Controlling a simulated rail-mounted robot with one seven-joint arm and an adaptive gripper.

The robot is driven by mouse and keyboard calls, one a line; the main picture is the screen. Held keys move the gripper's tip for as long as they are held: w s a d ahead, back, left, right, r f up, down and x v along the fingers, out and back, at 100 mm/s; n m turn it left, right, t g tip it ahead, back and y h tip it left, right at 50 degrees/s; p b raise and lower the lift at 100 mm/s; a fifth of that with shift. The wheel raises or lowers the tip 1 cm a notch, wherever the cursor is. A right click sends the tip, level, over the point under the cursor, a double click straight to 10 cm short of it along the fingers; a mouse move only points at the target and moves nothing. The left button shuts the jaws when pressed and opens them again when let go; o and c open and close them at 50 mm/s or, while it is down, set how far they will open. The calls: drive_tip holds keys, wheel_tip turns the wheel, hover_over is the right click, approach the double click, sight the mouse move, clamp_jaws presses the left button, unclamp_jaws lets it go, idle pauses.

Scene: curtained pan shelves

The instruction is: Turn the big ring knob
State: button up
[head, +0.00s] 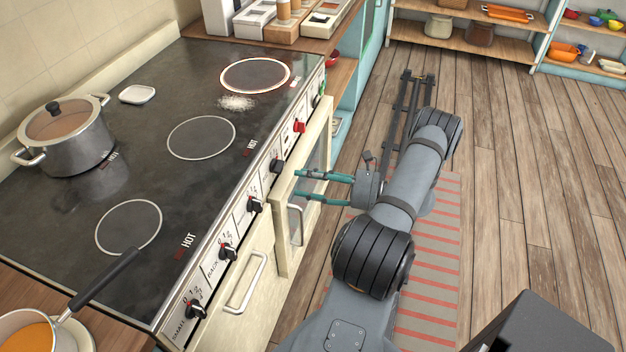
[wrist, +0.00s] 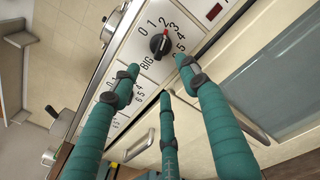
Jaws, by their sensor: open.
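The big ring knob (wrist: 160,43) is a round black knob with a red pointer mark. The word BIG and a number scale are printed beside it on the white stove panel. In the head view it seems to be the black knob (head: 276,165) just beyond my fingertips. My gripper (head: 297,184) has teal fingers, spread open and empty, pointing at the panel. In the wrist view my gripper (wrist: 159,78) has its fingertips spread below and beside the knob, apparently short of it. The exact gap is hard to tell.
The stove top (head: 165,100) carries a lidded pot (head: 65,140) and a white dish (head: 137,94). A cabinet handle (head: 246,283) sticks out below. The wooden floor (head: 520,180) at right is clear.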

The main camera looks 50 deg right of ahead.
drive_tip(key=m, duration=0.7)
drive_tip(key=d+m, duration=0.1)
drive_tip(key=m, duration=0.6)
drive_tip(key=r+m+t+h, duration=0.1)
drive_tip(key=m, duration=0.6)
drive_tip(key=shift+d, duration=0.25)
drive_tip(key=shift+w, duration=0.15)
drive_tip(key=x, duration=0.6)
drive_tip(key=shift+w+a, duration=0.25)
drive_tip(key=shift+w, duration=0.1)
drive_tip(key=shift+c, duration=0.3)
drive_tip(key=c, duration=0.7)
